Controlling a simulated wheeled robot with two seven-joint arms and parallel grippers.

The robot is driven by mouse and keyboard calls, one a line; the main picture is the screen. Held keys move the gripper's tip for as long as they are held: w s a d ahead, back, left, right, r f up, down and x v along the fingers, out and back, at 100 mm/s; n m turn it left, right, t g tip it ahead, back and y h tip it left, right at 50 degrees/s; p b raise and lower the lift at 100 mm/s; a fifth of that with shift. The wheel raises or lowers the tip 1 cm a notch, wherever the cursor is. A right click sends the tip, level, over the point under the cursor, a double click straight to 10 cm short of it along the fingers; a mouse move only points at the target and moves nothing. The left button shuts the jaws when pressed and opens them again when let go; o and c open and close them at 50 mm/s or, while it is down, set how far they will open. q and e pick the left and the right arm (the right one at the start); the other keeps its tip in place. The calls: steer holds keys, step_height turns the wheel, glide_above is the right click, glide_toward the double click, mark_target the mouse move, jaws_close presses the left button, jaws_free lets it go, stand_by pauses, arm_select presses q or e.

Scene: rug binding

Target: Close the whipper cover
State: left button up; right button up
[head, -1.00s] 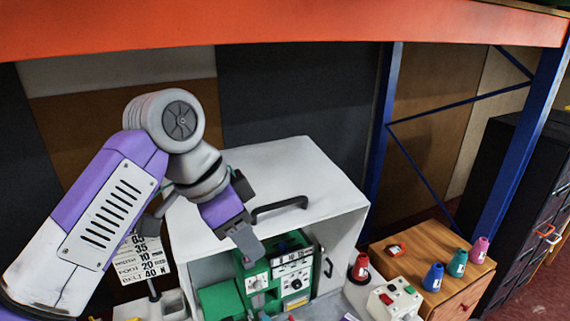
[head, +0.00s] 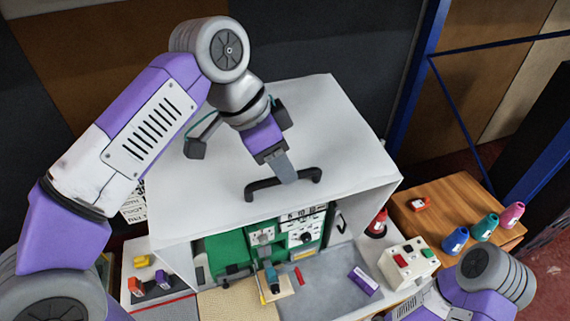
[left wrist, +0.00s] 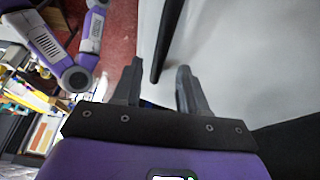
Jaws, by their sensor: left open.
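The whipper cover (head: 190,195) is a large light grey box-shaped hood over the machine, its front side open. A black bar handle (head: 264,184) is fixed on its top near the front edge; it also shows in the left wrist view (left wrist: 167,38). My left gripper (head: 283,172) points down at the handle, its visible finger overlapping the bar in the head view.
Under the cover stands a green machine (head: 225,250) with dials. A control box (head: 408,263) with buttons is at the right. A wooden cabinet (head: 440,215) bears several coloured cones. A purple label piece (head: 363,281) lies on the grey bed.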

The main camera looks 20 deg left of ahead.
arm_select(q)
steer(key=shift+w+d+f, duration=0.2)
steer(key=shift+f, duration=0.3)
steer(key=shift+s+d+f, duration=0.15)
steer(key=shift+s+f, duration=0.1)
steer(key=shift+f, duration=0.15)
steer(key=shift+w, duration=0.1)
steer(key=shift+w, duration=0.1)
jaws_close()
